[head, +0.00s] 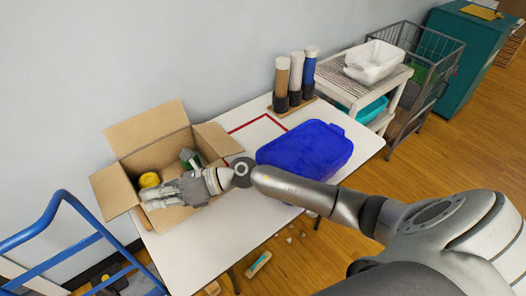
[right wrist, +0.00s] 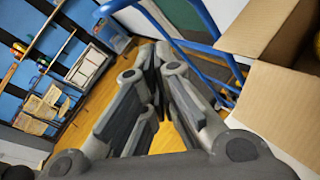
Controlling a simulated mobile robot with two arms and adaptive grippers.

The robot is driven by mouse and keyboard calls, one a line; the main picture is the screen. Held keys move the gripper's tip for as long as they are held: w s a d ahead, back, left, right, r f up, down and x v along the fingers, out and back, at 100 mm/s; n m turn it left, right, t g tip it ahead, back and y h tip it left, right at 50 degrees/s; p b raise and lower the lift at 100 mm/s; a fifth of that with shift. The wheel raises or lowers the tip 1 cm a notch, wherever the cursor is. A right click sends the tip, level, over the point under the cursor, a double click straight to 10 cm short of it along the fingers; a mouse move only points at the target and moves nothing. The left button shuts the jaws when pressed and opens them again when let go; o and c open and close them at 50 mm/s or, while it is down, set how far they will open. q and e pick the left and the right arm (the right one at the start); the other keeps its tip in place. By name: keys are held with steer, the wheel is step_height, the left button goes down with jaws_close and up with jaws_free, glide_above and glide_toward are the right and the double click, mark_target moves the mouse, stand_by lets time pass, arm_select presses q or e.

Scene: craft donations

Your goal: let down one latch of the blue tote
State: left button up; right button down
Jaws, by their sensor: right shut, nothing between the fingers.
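The blue tote (head: 305,150) lies on the right part of the white table, with its blue lid on top. Its latches are too small or hidden to make out. My right gripper (head: 146,196) is over the front of the open cardboard box, well to the left of the tote. Its fingers are shut and empty, and they also show in the right wrist view (right wrist: 155,60). My right forearm passes in front of the tote's near edge and hides part of it. The tote is not seen in the right wrist view. My left gripper is not in view.
The open cardboard box (head: 120,191) on the table holds a yellow item (head: 149,180) and a green one (head: 188,157). Several tall bottles (head: 296,75) stand at the back. A blue hand truck (head: 62,232) stands at the left, a cart (head: 370,110) at the right.

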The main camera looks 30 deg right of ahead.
steer(key=s+d+f+n+g+h, duration=0.1)
steer(key=d+f+n+g+h, duration=0.35)
steer(key=d+n, duration=0.2)
steer(key=w+d+n+g+h+p, duration=0.15)
steer(key=d+n+h, duration=0.35)
steer(key=d+h, duration=1.35)
steer(key=shift+s+d+f+m+y+b, duration=0.1)
steer(key=shift+d+f+y+b, duration=0.6)
steer(key=shift+d+f+y, duration=0.5)
steer(key=shift+w+d+f+m+y+b, duration=0.1)
steer(key=shift+d+f+y+b, duration=0.75)
steer(key=shift+f, duration=0.55)
steer(key=shift+s+d+f+m+y+b, duration=0.1)
steer(key=shift+d+f+y+b, duration=0.45)
steer(key=shift+d+f+y, duration=0.65)
steer(key=shift+s+a+f, duration=0.1)
steer(key=shift+a+f, duration=0.05)
steer(key=shift+f, duration=0.05)
